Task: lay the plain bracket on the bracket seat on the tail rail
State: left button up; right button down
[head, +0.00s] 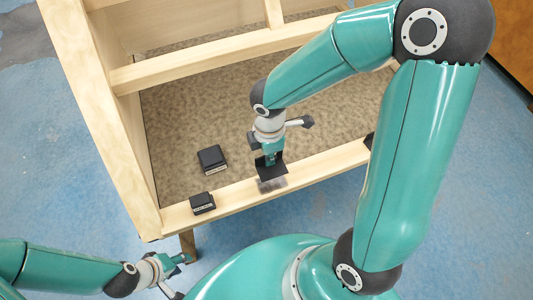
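The plain bracket (271,171) looks like a black, bent plate. It is at the fingertips of my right gripper (269,157), which appears shut on it, right over the tail rail (322,163). A grey patch (273,185), which looks like the bracket seat, shows on the rail just below the bracket's near edge. I cannot tell whether bracket and seat touch. My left gripper (182,259) is low at the left, outside the wooden frame and away from the bracket; its finger opening is too small to tell.
A small black block (202,203) sits on the rail to the left. A larger black box (212,159) is on the speckled panel (190,120) inside the frame. A dark part (369,140) shows at the rail's right, partly hidden by my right arm. A crossbar (215,57) spans behind.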

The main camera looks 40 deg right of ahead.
jog(key=shift+f+b, duration=3.3)
jog(key=shift+f, duration=0.6)
jog(key=shift+f, duration=0.2)
jog(key=c, duration=1.2)
grip_release()
jog(key=shift+c, duration=0.2)
notch_tip(320, 180, up, 12)
jog(key=shift+f, duration=0.1)
